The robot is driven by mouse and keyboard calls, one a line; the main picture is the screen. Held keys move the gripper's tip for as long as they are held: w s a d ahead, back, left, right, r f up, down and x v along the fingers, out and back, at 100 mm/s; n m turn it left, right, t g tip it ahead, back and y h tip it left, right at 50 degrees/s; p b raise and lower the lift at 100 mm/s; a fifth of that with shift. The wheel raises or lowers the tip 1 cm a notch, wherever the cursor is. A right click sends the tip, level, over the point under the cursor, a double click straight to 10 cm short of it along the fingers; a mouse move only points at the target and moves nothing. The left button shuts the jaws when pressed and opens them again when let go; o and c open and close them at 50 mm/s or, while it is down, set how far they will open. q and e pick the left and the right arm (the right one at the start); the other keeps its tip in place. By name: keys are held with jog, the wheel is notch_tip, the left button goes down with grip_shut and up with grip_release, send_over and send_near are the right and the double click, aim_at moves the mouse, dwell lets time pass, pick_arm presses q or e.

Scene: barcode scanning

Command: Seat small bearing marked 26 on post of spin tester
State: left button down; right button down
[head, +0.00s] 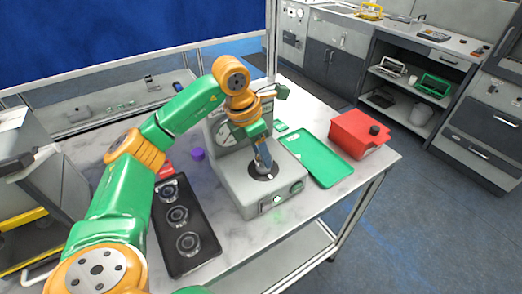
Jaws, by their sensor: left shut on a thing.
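The spin tester (240,192) is a grey box on the table with a round dial on its upright back and a dark round plate (263,172) on top. A green light glows on its front. My left gripper (264,163) points down over the dark plate, close to its middle. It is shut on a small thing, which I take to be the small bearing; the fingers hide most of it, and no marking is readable. The post is hidden, so I cannot tell whether the bearing is around it. My right gripper is out of view.
A black tray (204,257) with ring-shaped bearings lies left of the tester. A purple cylinder (198,154) and a red item (166,169) stand behind it. A flat green tray (334,176) and a red box (350,141) with a black knob are to the right.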

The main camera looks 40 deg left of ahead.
pick_arm(q)
jog(key=shift+f+b, duration=0.5)
jog(key=shift+f, duration=0.25)
dwell(0.6)
grip_release()
notch_tip(320, 180, up, 8)
jog(key=p, duration=0.7)
jog(key=shift+f, duration=0.25)
